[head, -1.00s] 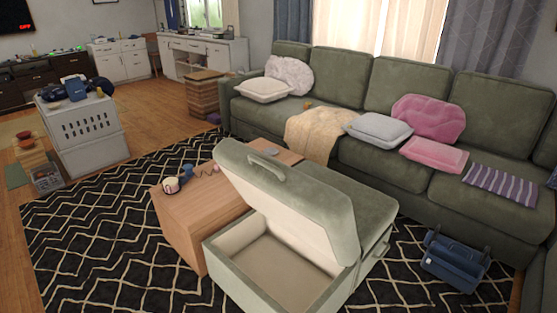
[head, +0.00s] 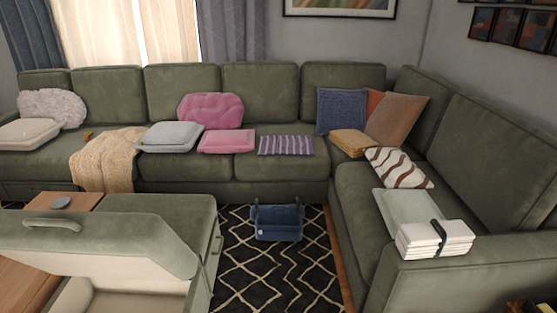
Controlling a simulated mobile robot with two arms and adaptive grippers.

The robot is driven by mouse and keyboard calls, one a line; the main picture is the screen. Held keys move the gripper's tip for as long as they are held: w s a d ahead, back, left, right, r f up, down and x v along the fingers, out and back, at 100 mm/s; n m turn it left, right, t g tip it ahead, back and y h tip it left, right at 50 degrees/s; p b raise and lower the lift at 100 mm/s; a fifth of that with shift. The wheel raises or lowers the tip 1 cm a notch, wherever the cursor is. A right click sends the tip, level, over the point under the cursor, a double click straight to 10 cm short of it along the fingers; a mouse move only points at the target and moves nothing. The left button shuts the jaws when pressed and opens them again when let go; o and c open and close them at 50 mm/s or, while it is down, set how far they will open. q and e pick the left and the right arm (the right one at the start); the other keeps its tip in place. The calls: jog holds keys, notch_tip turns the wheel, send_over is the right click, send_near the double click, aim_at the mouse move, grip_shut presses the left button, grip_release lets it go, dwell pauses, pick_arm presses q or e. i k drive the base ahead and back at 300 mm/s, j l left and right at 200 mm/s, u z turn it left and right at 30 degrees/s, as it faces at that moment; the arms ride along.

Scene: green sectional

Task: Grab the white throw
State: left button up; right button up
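A folded white cloth bundle (head: 420,240) with a dark strap around it lies at the right, by the near end of the sectional; it looks like the white throw. It overlaps the near edge of a pale green cushion or folded cloth (head: 402,208). A cream knitted throw (head: 103,160) is draped over the front of the long sofa seat at the left. Neither of my grippers is in view.
The green sectional (head: 285,172) runs along the back and right, with several cushions on it. An open storage ottoman (head: 170,208) stands at the lower left. A blue bag (head: 277,222) sits on the patterned rug (head: 270,275) between ottoman and right seat.

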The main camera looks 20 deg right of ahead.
aim_at(434, 238)
jog(key=z, duration=1.9)
jog(key=i+l, duration=0.1)
jog(key=l, duration=0.2)
jog(key=i+l, duration=0.1)
jog(key=l, duration=0.25)
jog(key=i+l, duration=0.1)
jog(key=l, duration=0.2)
jog(key=z, duration=0.05)
